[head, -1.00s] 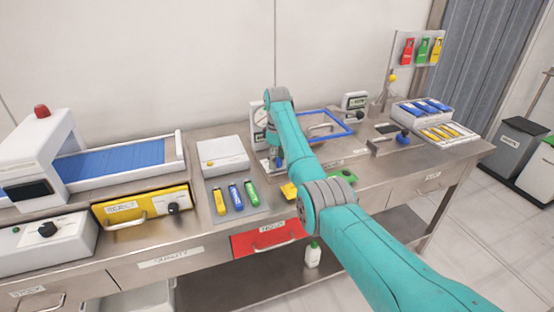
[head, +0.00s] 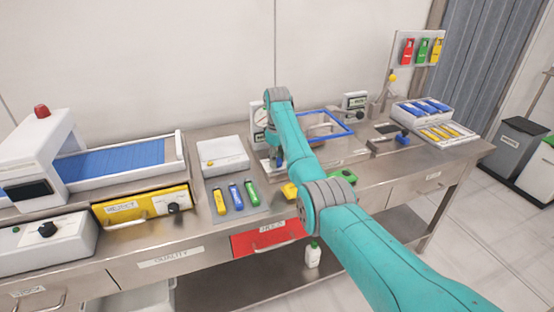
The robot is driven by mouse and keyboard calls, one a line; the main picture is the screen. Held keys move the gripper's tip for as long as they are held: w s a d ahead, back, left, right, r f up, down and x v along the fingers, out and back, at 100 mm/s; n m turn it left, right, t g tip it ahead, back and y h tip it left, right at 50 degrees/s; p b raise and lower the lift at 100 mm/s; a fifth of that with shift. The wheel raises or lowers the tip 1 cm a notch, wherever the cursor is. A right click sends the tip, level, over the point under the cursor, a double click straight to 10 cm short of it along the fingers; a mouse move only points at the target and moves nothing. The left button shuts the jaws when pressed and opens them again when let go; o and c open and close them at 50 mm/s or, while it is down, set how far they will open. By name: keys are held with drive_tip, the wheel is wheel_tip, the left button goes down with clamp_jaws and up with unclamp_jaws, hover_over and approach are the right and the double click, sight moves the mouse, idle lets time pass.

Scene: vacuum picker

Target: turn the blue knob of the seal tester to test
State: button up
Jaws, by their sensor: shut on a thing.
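The seal tester stands at the middle of the bench, with a round gauge (head: 258,116) and a blue-framed lid (head: 345,128). My arm crosses in front of it and covers much of its front. My gripper (head: 273,161) is low at the tester's front left, largely behind my own wrist. A small bit of the blue knob (head: 280,163) shows at the fingers. The gripper is shut on it. The knob's pointer and the test mark are hidden, so its setting cannot be read.
A white box (head: 222,156) and a mat with yellow, blue and green packs (head: 235,196) lie to the left. A yellow block (head: 289,191) and a green piece (head: 345,176) lie close to my arm.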

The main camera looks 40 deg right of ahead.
drive_tip(key=m, duration=1.1)
drive_tip(key=shift+m, duration=0.4)
idle(0.3)
drive_tip(key=o, duration=1.1)
drive_tip(key=shift+o, duration=0.2)
wheel_tip(320, 180, up, 12)
drive_tip(key=shift+f, duration=0.1)
